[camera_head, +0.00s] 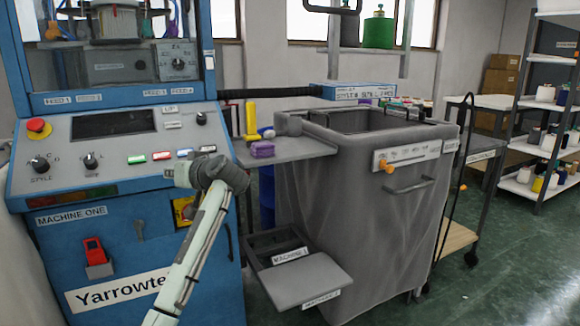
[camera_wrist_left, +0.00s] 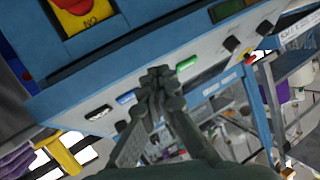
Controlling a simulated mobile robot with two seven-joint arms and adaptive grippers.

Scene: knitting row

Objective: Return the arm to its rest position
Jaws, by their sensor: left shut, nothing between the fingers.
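My left arm reaches up from the bottom of the head view to the front of the blue knitting machine (camera_head: 130,235). My left gripper (camera_head: 172,175) is at the lower edge of the grey control panel (camera_head: 140,123), below its row of coloured buttons. In the left wrist view the gripper's dark fingers (camera_wrist_left: 157,76) are together with nothing between them. They overlap the panel between a blue button (camera_wrist_left: 126,98) and a green button (camera_wrist_left: 186,63). I cannot tell whether they touch the panel. My right gripper is not in view.
A grey shelf (camera_head: 290,150) holding a yellow item (camera_head: 250,117) and a purple item (camera_head: 262,149) juts out right of the machine. A grey fabric bin (camera_head: 360,220) stands beyond it, with a low tray (camera_head: 305,280) in front. Green floor (camera_head: 500,275) is clear at right.

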